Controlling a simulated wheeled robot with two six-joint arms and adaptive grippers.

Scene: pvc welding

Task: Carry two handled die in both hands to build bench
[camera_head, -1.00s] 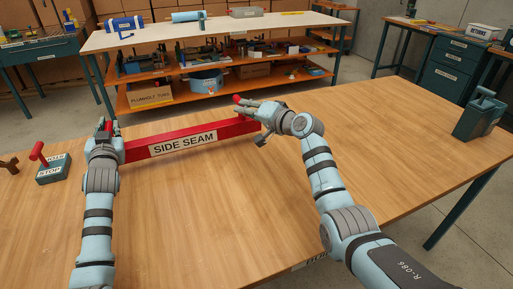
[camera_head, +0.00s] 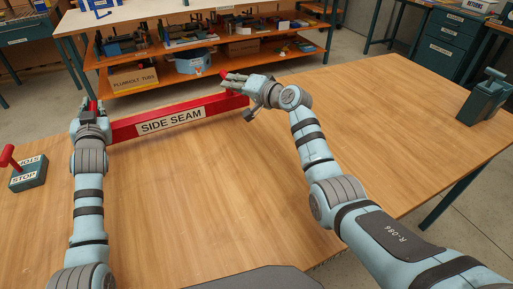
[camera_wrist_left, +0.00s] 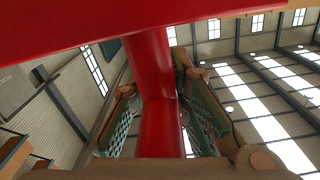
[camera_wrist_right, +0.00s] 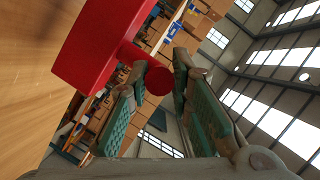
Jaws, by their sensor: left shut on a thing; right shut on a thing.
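The die is a long red bar (camera_head: 215,107) labelled SIDE SEAM, lying crosswise over the far part of the wooden bench (camera_head: 190,200) in the head view. I cannot tell whether it touches the bench top. My left gripper (camera_head: 91,107) is shut on the red handle at the bar's left end; that handle (camera_wrist_left: 155,125) passes between the fingers in the left wrist view. My right gripper (camera_head: 235,81) is shut on the red handle at the right end; its round tip (camera_wrist_right: 158,80) shows between the fingers in the right wrist view. The fingers partly hide both handles.
A dark green STOP block (camera_head: 28,180) with a red lever stands at the bench's left edge. A green handled block (camera_head: 485,100) stands at the right edge. A loaded shelf unit (camera_head: 215,45) stands beyond the bench. The bench's middle is clear.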

